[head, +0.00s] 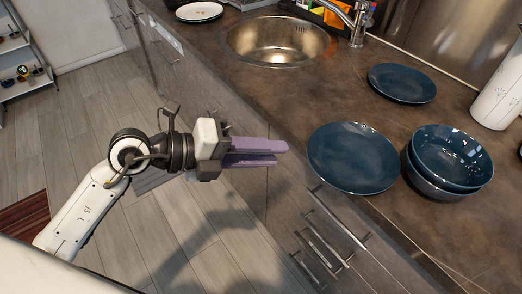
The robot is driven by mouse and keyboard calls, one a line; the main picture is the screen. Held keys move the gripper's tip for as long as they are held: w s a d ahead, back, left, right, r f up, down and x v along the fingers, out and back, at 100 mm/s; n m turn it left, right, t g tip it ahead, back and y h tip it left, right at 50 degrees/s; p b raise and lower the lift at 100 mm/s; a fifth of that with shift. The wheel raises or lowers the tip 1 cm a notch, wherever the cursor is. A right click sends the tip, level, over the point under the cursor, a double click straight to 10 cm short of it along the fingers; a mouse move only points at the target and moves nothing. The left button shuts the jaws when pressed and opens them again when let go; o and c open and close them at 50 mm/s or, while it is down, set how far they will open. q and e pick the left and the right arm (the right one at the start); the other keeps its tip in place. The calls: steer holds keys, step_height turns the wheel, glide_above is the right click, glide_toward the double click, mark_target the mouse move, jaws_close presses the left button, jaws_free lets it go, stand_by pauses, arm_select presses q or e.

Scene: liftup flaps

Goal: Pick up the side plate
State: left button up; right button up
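Two dark blue plates lie on the counter. The smaller-looking one (402,83) is farther back, below the tap. The larger-looking one (352,157) is nearer, close to the counter's front edge. I cannot tell for sure which is the side plate. My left gripper (282,153) comes in from the left with purple fingers pointing right. Its tips are just left of the nearer plate's rim, around the counter's front edge, with nothing seen between them. The two fingers show close together, and the gap is unclear from this angle. My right gripper is not in view.
Stacked blue bowls (450,158) stand right of the nearer plate. A round metal sink (280,42) with a tap (357,22) and a white plate (199,11) are farther back. A white cylinder (499,93) stands at right. Drawer handles (325,240) stick out below the counter edge.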

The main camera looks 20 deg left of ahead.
mark_target(309, 154)
arm_select(q)
steer(key=x, duration=0.9)
jaws_close()
